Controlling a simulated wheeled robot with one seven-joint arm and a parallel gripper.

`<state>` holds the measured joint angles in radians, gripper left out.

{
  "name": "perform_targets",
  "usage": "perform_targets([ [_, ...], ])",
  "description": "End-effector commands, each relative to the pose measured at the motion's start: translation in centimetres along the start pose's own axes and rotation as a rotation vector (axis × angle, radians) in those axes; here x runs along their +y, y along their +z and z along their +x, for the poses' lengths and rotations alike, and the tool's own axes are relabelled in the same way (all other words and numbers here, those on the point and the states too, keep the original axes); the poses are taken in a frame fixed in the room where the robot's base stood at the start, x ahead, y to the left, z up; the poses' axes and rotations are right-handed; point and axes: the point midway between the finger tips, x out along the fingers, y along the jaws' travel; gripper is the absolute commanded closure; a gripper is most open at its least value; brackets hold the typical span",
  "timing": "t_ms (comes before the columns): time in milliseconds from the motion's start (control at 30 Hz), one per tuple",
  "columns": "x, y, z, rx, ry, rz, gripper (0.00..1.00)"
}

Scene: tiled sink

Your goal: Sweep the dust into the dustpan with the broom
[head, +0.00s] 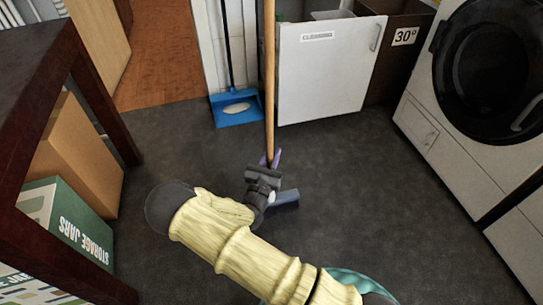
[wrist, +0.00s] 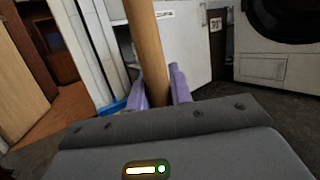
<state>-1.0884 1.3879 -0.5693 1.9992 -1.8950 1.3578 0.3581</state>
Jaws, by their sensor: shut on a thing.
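My gripper (head: 270,158) has purple fingers shut on the wooden broom handle (head: 269,70), which stands nearly upright. In the wrist view the handle (wrist: 146,50) rises between the two fingers (wrist: 162,88). The broom's lower end is mostly hidden behind my gripper and wrist; I cannot tell whether the small blue-grey piece at its right belongs to it. A blue dustpan (head: 222,119) with a long dark handle stands on the floor beyond my gripper, against the white panel. A pale patch (head: 236,108) lies on the dustpan; I cannot tell whether it is dust. No other dust is clear.
A white cabinet door (head: 330,65) marked "cleaning" is behind the broom. A washing machine (head: 470,110) stands at the right. A dark shelf (head: 105,100) with a storage jars box (head: 65,222) is at the left. The dark floor (head: 390,200) between is clear.

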Motion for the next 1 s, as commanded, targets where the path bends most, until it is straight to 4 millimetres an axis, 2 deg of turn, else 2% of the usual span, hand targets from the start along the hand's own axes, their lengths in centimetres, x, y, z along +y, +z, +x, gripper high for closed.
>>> perform_targets([
  [100, 0.0, -0.9, -0.2, -0.003, -0.001, 0.001, 1.00],
  [567, -0.2, -0.7, -0.1, -0.003, -0.003, 0.000, 1.00],
  [767, -1.6, 1.3, 1.2, -0.011, -0.003, -0.004, 1.00],
  [1000, -5.3, 5.8, 3.8, -0.025, 0.004, -0.008, 1.00],
])
